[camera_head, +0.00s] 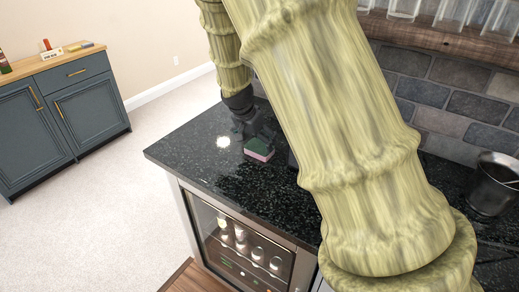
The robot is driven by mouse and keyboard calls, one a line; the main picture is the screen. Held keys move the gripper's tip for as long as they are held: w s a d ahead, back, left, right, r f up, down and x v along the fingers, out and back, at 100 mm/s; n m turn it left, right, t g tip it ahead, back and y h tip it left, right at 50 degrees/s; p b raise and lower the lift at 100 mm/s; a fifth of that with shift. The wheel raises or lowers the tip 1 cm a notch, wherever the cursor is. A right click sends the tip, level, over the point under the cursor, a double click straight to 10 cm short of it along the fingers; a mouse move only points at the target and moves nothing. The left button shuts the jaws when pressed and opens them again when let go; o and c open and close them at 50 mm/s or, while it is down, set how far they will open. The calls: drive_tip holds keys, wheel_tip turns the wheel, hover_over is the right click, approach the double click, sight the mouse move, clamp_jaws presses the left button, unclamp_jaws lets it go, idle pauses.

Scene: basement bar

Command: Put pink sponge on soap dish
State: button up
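A pink sponge (258,152) with a green top face is on the black speckled counter, left of my large arm link. My gripper (252,128) is dark and points down just behind and above the sponge. Its fingers blend into the dark counter, so I cannot tell whether they touch the sponge or how far apart they are. I cannot make out a soap dish. A small dark shape right of the sponge is mostly hidden by my arm, and I cannot tell what it is.
The counter (200,153) is clear left of the sponge. A metal bucket (491,184) stands at the right by the stone wall. Glasses (453,12) line a shelf above. A glass-door fridge (245,245) is below the counter. A blue cabinet (65,118) stands far left.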

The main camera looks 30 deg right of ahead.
sight(259, 146)
drive_tip(key=shift+p+x, duration=0.6)
drive_tip(key=shift+x, duration=1.65)
drive_tip(key=shift+c, duration=0.2)
drive_tip(key=c, duration=0.5)
drive_tip(key=shift+c, duration=0.2)
drive_tip(key=shift+r, duration=0.15)
drive_tip(key=shift+r+b, duration=0.5)
drive_tip(key=shift+r, duration=0.45)
drive_tip(key=shift+s+a+r+b, duration=0.25)
drive_tip(key=shift+s+r+b, duration=0.1)
drive_tip(key=shift+r, duration=0.25)
drive_tip(key=s+a+b, duration=0.1)
drive_tip(key=s+a, duration=0.1)
drive_tip(key=s, duration=0.2)
drive_tip(key=s+a+r+b, duration=0.1)
drive_tip(key=s+a, duration=0.2)
drive_tip(key=s, duration=0.1)
drive_tip(key=s+a+b, duration=0.1)
drive_tip(key=s+a, duration=0.1)
drive_tip(key=s, duration=0.3)
drive_tip(key=shift+s+a+r, duration=0.1)
drive_tip(key=shift+a+r, duration=0.2)
drive_tip(key=shift+r, duration=0.05)
